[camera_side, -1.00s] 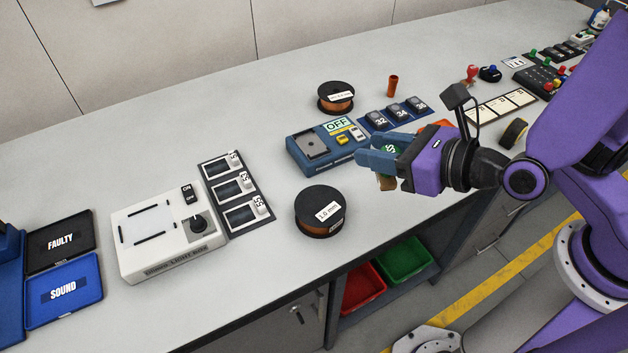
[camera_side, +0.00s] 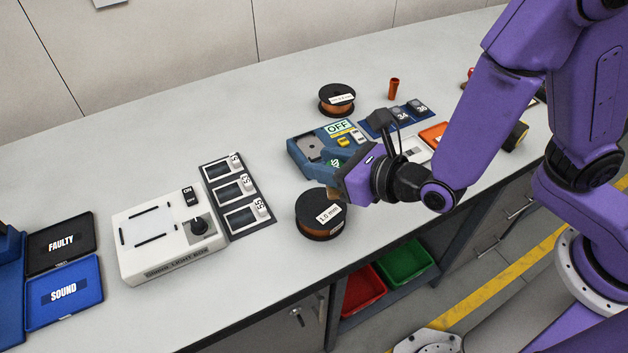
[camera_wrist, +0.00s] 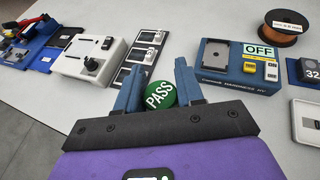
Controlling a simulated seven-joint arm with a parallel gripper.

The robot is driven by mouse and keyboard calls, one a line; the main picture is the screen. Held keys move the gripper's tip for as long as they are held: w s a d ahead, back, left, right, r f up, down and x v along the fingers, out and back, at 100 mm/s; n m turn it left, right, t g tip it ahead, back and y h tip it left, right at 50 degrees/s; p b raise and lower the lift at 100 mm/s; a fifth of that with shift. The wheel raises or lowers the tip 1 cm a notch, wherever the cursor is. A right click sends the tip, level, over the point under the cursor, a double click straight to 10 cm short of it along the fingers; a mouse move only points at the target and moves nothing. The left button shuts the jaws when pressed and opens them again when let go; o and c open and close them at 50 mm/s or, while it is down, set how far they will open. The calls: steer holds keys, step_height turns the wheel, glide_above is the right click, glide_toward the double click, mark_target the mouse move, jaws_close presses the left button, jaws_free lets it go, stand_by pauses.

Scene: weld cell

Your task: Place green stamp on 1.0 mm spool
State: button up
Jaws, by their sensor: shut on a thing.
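The green stamp, marked PASS, is held between the blue fingers of my gripper (camera_wrist: 159,72); its round green face (camera_wrist: 160,96) shows in the wrist view. In the side view my gripper (camera_side: 333,175) is over the far edge of the 1.0 mm spool (camera_side: 321,226). The spool is a black reel with a white label, lying flat near the bench's front edge. Whether the stamp touches it I cannot tell. The spool is not visible in the wrist view.
A blue hardness tester (camera_side: 305,165) with an OFF sign stands just behind my gripper. Another copper-wire spool (camera_side: 337,100) and an orange cup (camera_side: 394,88) are farther back. A white light box (camera_side: 160,235) and a sample panel (camera_side: 236,195) lie left, with clear bench around the spool's left.

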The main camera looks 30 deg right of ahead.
steer(key=shift+w+a+f, duration=0.35)
steer(key=shift+w+f, duration=0.1)
steer(key=shift+f, duration=0.25)
steer(key=shift+w+a+f, duration=0.35)
steer(key=shift+w+f, duration=0.1)
steer(key=shift+f, duration=1.8)
steer(key=shift+f, duration=0.1)
steer(key=o, duration=1)
steer(key=shift+r+v, duration=0.2)
steer(key=shift+v, duration=5.8)
steer(key=shift+a, duration=0.1)
